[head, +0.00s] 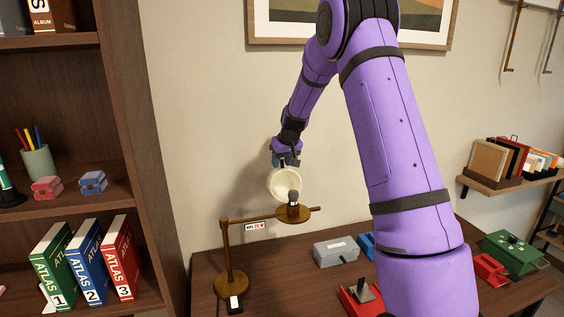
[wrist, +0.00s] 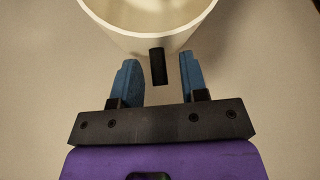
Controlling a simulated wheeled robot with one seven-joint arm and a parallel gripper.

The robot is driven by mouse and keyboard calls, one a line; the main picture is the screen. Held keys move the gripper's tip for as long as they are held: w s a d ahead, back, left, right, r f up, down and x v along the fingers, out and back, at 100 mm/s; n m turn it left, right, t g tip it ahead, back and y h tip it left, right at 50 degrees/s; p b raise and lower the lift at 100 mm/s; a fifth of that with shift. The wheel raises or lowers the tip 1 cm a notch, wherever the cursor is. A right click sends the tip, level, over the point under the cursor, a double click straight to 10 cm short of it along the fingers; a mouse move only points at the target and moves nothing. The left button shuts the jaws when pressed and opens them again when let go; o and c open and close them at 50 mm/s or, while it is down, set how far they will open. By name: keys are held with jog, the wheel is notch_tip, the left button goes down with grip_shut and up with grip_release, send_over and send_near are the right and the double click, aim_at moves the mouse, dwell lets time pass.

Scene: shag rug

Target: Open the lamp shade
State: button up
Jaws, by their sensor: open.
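The lamp (head: 229,262) stands on the table, with a bronze post, a round base and a horizontal arm. Its cream shade (head: 283,184) is tilted up, with its open mouth facing me, and a dark bulb or socket (head: 294,198) shows below its rim on the arm. In the wrist view the shade (wrist: 150,34) fills the top, with a short black tab (wrist: 158,66) sticking out from its side. My gripper (head: 286,159) is at the shade's upper back side. Its blue fingers (wrist: 159,72) are apart, one on each side of the tab, with gaps visible to both.
A grey box (head: 336,251), a red switch box (head: 361,298) and a green box (head: 511,253) sit on the table to the right. A bookshelf (head: 150,150) stands at left. A framed picture (head: 283,25) hangs behind my arm.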

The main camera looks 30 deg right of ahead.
grip_shut()
jog(key=shift+s+a+r, duration=0.15)
jog(key=shift+s+r, duration=0.05)
jog(key=shift+s, duration=0.3)
jog(key=shift+s+a+r, duration=0.2)
jog(key=shift+s, duration=0.25)
jog(key=shift+s+a+r, duration=0.15)
jog(key=shift+s+r, duration=0.05)
jog(key=shift+s, duration=0.3)
grip_release()
jog(key=shift+a, duration=0.15)
jog(key=shift+r, duration=0.15)
jog(key=v, duration=1)
jog(key=shift+r, duration=0.25)
